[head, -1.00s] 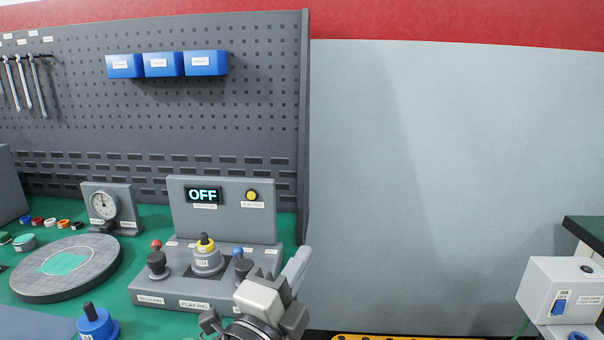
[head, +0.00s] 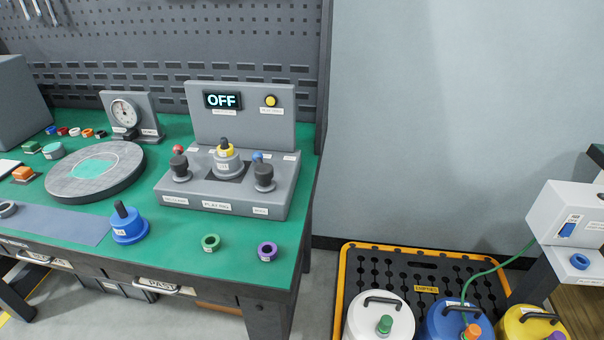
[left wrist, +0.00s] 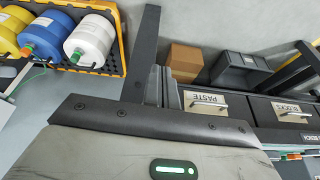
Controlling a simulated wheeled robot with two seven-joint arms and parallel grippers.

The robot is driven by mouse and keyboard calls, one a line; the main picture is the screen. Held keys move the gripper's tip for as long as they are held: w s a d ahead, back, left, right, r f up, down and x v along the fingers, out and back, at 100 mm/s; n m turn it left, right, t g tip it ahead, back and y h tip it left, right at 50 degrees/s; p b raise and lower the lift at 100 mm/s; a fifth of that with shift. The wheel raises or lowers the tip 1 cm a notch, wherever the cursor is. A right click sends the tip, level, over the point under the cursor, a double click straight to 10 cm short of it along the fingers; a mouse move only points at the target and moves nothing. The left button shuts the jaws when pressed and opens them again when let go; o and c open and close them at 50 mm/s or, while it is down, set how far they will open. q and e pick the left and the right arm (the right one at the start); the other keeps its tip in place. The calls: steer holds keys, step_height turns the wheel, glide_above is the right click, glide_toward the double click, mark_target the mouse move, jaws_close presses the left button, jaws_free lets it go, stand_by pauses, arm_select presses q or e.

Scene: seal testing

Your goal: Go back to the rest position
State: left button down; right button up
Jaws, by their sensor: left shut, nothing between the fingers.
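No gripper shows in the head view. In the left wrist view my left gripper (left wrist: 168,88) is shut and empty, clear of the workbench and drums. My right gripper is not in view. The grey test rig (head: 220,190) stands on the green workbench (head: 180,258), its display (head: 222,100) reading OFF.
A blue plug (head: 128,225), a green ring (head: 211,243) and a purple ring (head: 267,252) lie near the bench's front. Several drums, including a white drum (head: 380,318), stand on a yellow-edged pallet (head: 340,285). A white box (head: 570,215) is at right.

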arm_select(q)
steer(key=w+d+f+t+h, duration=0.2)
steer(key=w+d+f+t, duration=0.2)
steer(key=w+d+t, duration=0.1)
steer(key=shift+w+d+t+h, duration=0.4)
steer(key=shift+d+t, duration=0.05)
steer(key=shift+t, duration=0.35)
stand_by(0.4)
